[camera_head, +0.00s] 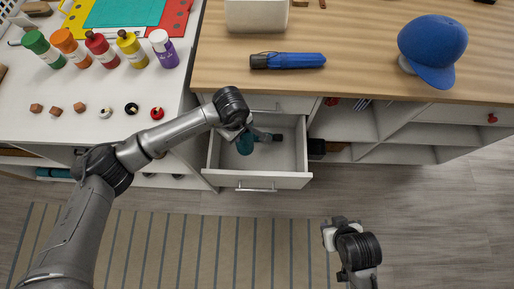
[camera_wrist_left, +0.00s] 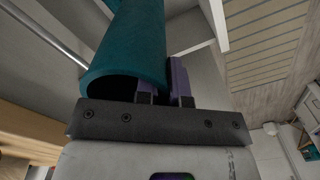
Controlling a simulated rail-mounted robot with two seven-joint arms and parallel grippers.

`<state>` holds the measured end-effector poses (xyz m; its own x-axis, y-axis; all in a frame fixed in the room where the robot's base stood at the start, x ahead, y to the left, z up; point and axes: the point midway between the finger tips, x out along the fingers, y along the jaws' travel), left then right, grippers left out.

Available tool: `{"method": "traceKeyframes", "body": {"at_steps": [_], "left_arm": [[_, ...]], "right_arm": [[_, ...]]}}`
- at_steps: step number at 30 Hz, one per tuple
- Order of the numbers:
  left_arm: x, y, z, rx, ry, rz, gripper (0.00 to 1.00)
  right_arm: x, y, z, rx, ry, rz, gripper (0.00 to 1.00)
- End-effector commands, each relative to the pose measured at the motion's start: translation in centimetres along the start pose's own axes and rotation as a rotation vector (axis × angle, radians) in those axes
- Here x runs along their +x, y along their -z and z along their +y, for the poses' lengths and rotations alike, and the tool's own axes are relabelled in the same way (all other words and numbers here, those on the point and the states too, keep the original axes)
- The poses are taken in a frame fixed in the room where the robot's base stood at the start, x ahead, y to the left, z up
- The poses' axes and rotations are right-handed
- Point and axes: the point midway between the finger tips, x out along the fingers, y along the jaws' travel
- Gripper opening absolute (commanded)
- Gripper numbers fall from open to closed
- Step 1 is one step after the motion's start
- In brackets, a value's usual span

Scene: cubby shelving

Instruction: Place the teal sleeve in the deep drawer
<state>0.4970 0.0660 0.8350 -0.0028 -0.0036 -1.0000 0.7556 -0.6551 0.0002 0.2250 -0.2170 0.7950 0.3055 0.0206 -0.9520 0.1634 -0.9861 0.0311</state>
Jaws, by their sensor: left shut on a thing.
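The teal sleeve (camera_head: 245,144) is a hollow tube, held over or within the open drawer (camera_head: 283,180), seen from above in the head view. In the left wrist view the sleeve (camera_wrist_left: 130,42) points away from me with its open end at the jaws. My left gripper (camera_head: 247,131) is shut on the sleeve's wall near that end; its fingers (camera_wrist_left: 165,82) show in the wrist view. Whether the sleeve touches the drawer floor I cannot tell. My right gripper (camera_head: 332,234) is in front of the shelving, away from the drawer; its jaw opening is unclear.
A blue folded umbrella (camera_head: 288,61) and a blue cap (camera_head: 433,48) lie on the wooden top above the drawer. Several paint bottles (camera_head: 103,50) stand on the white counter at left. A striped rug (camera_head: 170,245) covers the floor below. Open cubbies (camera_head: 345,122) lie right of the drawer.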

Motion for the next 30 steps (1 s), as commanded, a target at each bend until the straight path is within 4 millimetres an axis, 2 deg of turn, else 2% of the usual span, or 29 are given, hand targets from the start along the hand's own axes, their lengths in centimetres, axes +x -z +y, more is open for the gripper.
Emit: {"method": "traceKeyframes", "body": {"at_steps": [1, 3, 10, 18, 30], "left_arm": [[1.9, -1.5, 0.3, -0.055, 0.003, -0.005, 0.0], [3.9, -2.9, 0.6, -0.131, 0.004, -0.003, 0.0], [7.7, -5.8, 0.9, -0.278, 0.002, 0.001, 0.0], [12.4, -6.3, 1.0, -0.309, 0.002, 0.003, 0.0], [15.2, -6.2, 1.0, -0.305, 0.001, 0.004, 0.0]], "right_arm": [[0.2, -0.1, -0.1, 0.001, 0.001, -0.001, 0.43], [0.3, -0.1, -0.1, 0.002, 0.002, -0.001, 0.43], [0.5, -0.2, -0.1, 0.002, 0.002, -0.002, 0.43], [1.6, -0.6, 0.0, -0.004, -0.002, -0.002, 0.43], [2.2, -0.8, 0.2, -0.008, -0.006, -0.002, 0.43]]}}
